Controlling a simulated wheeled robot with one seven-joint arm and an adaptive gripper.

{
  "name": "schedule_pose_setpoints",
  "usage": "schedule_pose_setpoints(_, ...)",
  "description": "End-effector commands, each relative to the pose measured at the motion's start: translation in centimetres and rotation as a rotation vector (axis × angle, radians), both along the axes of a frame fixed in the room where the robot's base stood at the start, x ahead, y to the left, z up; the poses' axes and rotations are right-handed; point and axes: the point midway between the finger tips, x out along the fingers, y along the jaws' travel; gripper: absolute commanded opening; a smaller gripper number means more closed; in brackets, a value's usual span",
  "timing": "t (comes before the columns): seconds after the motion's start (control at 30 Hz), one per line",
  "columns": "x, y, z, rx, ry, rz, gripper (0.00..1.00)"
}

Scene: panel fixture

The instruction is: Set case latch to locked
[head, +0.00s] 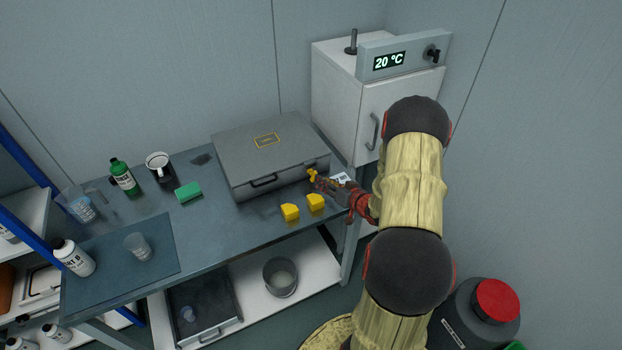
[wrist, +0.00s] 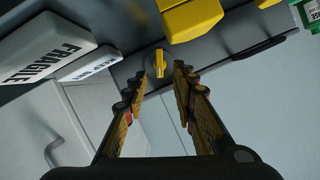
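The grey case (head: 262,160) lies closed on the bench, its front handle (head: 264,182) facing the bench's front edge. The case latch (head: 312,175) is a small yellow lever at the right end of the case front. In the wrist view the latch (wrist: 159,63) sits on a round dark base, its lever pointing along the picture's vertical. My gripper (head: 322,183) is at the latch in the head view. In the wrist view my gripper (wrist: 160,76) is open, with one fingertip on each side of the lever and visible gaps. No lock marking is readable.
Two yellow blocks (head: 290,212) (head: 316,202) lie in front of the case, close to my gripper. White pieces marked FRAGILE (wrist: 45,50) and KEEP DRY (wrist: 90,64) are nearby. A white cabinet (head: 345,105) stands behind right. A green sponge, mug and bottles are left.

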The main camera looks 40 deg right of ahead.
Motion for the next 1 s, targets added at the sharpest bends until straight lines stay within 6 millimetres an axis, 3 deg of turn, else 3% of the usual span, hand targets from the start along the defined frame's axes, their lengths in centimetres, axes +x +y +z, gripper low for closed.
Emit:
schedule_pose_setpoints(0.2,3.3,-0.2,-1.4,0.000,0.001,0.002,0.27)
schedule_pose_setpoints(0.4,5.1,-0.4,-2.0,-0.001,0.002,0.001,0.27)
schedule_pose_setpoints(0.73,5.5,-0.5,-2.1,-0.001,0.002,-0.001,0.27)
schedule_pose_setpoints(1.0,5.4,-0.4,-2.1,-0.001,0.002,-0.001,0.12)
